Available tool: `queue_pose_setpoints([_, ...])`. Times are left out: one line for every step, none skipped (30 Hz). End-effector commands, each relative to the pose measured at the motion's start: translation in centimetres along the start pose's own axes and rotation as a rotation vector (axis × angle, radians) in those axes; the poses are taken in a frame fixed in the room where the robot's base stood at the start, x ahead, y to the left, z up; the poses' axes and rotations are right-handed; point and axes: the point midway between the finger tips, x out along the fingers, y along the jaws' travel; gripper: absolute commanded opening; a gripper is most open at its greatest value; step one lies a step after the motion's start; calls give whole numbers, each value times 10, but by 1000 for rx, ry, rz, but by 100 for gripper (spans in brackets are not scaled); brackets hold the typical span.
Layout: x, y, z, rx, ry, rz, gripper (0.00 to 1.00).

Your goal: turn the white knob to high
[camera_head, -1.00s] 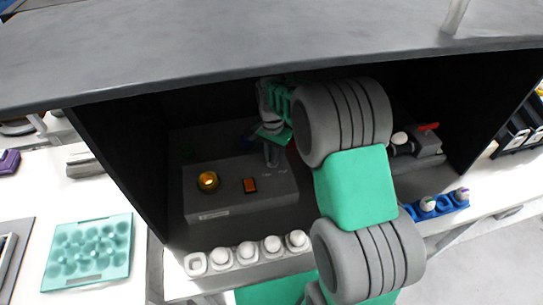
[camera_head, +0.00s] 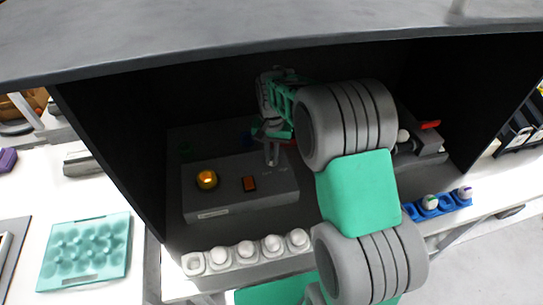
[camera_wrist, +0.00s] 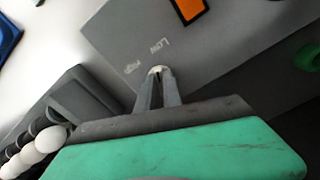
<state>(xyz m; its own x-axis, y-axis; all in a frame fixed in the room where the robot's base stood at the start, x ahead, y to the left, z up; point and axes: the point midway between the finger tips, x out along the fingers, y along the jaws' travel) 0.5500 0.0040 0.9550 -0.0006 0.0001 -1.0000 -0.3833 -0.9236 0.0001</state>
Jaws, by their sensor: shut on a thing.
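The white knob (camera_wrist: 156,70) shows as a small pale piece between my fingertips in the wrist view. My gripper (camera_wrist: 158,78) is shut on it. The printed labels LOW (camera_wrist: 160,47) and HIGH (camera_wrist: 133,67) are on the grey panel just beyond the knob. In the head view my gripper (camera_head: 272,160) points down at the right part of the grey control box (camera_head: 230,205), and the knob is hidden there. The fingers cover most of the knob, so I cannot tell where it points.
An amber lamp (camera_head: 206,180) and an orange switch (camera_head: 249,184) sit on the box, left of my gripper. A white egg row (camera_head: 222,269) lies in front. A device with a red lever (camera_head: 430,125) stands right. The dark cabinet's top and walls surround my arm.

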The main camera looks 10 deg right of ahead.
Motion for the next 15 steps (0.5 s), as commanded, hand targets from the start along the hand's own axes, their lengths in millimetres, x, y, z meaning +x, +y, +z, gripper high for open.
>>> queue_pose_setpoints([1, 0, 0, -43, 1, -1, 0])
queue_pose_setpoints([1, 0, 0, -72, 1, -1, 0])
queue_pose_setpoints([1, 0, 0, -111, 1, 0, 0])
queue_pose_setpoints([1, 0, 0, -139, 1, 0, 0])
queue_pose_setpoints([1, 1, 0, -167, 1, 0, 0])
queue_pose_setpoints([1, 1, 0, -206, 1, 0, 0])
queue_pose_setpoints([1, 1, 0, -234, 1, 0, 0])
queue_pose_setpoints([1, 1, -1, -262, 2, 0, 0])
queue_pose_setpoints([1, 1, -1, -300, 2, 0, 0])
queue_pose_setpoints([1, 1, -1, -329, 2, 0, 0])
queue_pose_setpoints([1, 1, -1, -357, 2, 0, 0])
queue_pose_setpoints([1, 1, -1, -395, 1, 0, 0])
queue_pose_setpoints([1, 2, -1, -424, 1, 0, 0])
queue_pose_setpoints([1, 2, -1, -452, 1, 0, 0])
queue_pose_setpoints([1, 2, -1, -490, 1, 0, 0])
